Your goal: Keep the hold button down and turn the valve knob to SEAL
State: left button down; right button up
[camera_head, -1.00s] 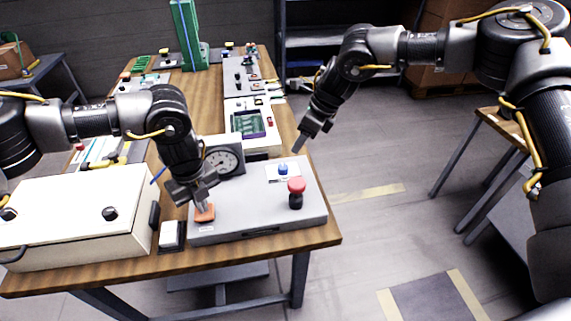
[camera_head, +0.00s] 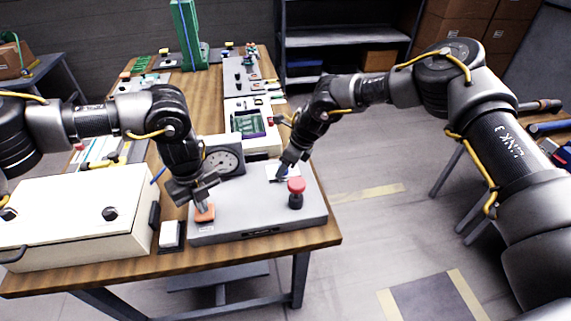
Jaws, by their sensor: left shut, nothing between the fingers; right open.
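A grey control box (camera_head: 250,219) sits on the bench with an orange button (camera_head: 204,214) at its front left. My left gripper (camera_head: 202,205) is shut and empty, pointing down with its tips at the top of the orange button; whether the button is pressed in is too small to tell. The valve knob, blue in the earlier frame on a white plate, is now mostly hidden by my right gripper (camera_head: 281,173). That gripper is open and points down at the knob; I cannot tell whether its fingers touch it.
A red mushroom-head button (camera_head: 296,186) stands on the box close to my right gripper. A white case (camera_head: 75,225) and a small white-topped block (camera_head: 171,234) are to the left. Open floor lies right of the bench.

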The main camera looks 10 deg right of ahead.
jog(key=shift+c, duration=0.3)
jog(key=c, duration=0.9)
jog(key=shift+s+m, duration=0.1)
jog(key=shift+m, duration=0.3)
jog(key=m, duration=0.1)
jog(key=m+t+h, duration=0.1)
jog(key=m, duration=0.1)
jog(key=shift+s+a+m, duration=0.1)
jog(key=shift+a+m, duration=0.05)
jog(key=shift+m, duration=0.15)
jog(key=m, duration=0.2)
jog(key=m+t+h, duration=0.1)
jog(key=m, duration=0.1)
jog(key=shift+a+m+h, duration=0.15)
jog(key=shift+m+h, duration=0.15)
jog(key=m, duration=0.2)
jog(key=m+h, duration=0.1)
jog(key=m, duration=0.1)
jog(key=shift+a+t+h, duration=0.15)
jog(key=shift+t+h, duration=0.15)
jog(key=shift+m+h, duration=0.9)
jog(key=shift+m, duration=1.6)
